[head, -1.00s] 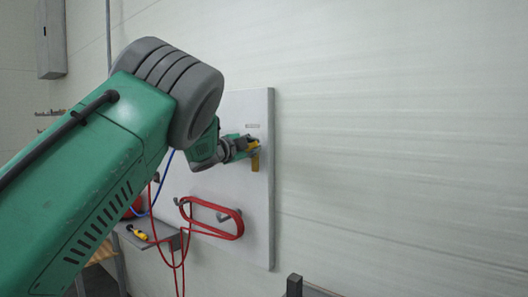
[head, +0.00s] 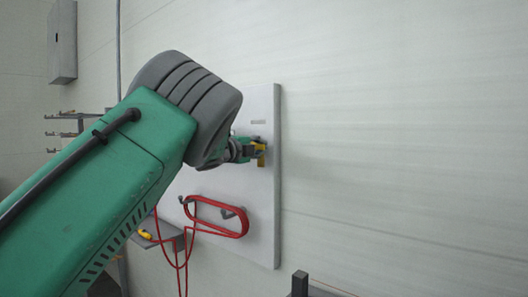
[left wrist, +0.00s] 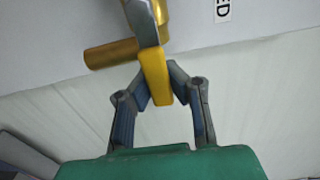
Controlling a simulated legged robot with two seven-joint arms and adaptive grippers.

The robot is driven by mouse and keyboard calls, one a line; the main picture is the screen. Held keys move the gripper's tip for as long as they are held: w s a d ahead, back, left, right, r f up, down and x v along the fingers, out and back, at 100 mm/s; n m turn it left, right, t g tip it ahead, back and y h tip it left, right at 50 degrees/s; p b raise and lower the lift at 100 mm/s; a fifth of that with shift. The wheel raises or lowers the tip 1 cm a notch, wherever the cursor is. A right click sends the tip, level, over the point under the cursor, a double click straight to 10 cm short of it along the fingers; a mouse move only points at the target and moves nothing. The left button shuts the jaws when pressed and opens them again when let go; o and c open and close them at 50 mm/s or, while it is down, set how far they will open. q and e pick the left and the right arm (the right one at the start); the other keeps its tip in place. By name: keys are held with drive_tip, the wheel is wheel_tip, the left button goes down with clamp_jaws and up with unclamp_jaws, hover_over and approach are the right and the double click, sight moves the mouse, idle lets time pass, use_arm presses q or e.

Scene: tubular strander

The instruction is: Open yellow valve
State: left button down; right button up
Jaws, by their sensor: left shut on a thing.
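The yellow valve handle (head: 261,156) is on the pale panel (head: 262,205) in the head view. In the left wrist view the yellow handle (left wrist: 155,78) sits between the fingers, with a brass-coloured pipe (left wrist: 110,54) beside it. My left gripper (head: 254,152) is shut on the yellow handle; its fingers also show in the left wrist view (left wrist: 160,88). Part of the valve is hidden behind the gripper in the head view. My right gripper is in neither view.
A red hose loop (head: 218,218) hangs on the panel below the valve. A grey shelf (head: 172,240) with a yellow tool (head: 146,234) is at lower left. A grey box (head: 62,42) is on the wall at upper left. The wall right of the panel is clear.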

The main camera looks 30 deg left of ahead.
use_arm(q)
drive_tip(key=shift+s+a+f, duration=0.1)
drive_tip(key=shift+a+f, duration=0.1)
drive_tip(key=shift+f, duration=0.35)
drive_tip(key=c, duration=1.5)
unclamp_jaws()
drive_tip(key=shift+s+r, duration=0.15)
drive_tip(key=shift+s, duration=0.05)
drive_tip(key=shift+o, duration=0.2)
drive_tip(key=shift+s+a+r, duration=0.1)
drive_tip(key=shift+s+r, duration=0.15)
drive_tip(key=shift+s, duration=0.05)
drive_tip(key=shift+w+a+f, duration=0.1)
drive_tip(key=shift+w+f, duration=0.05)
drive_tip(key=shift+w, duration=0.05)
drive_tip(key=s+a, duration=0.1)
drive_tip(key=s, duration=1.1)
drive_tip(key=shift+s, duration=0.15)
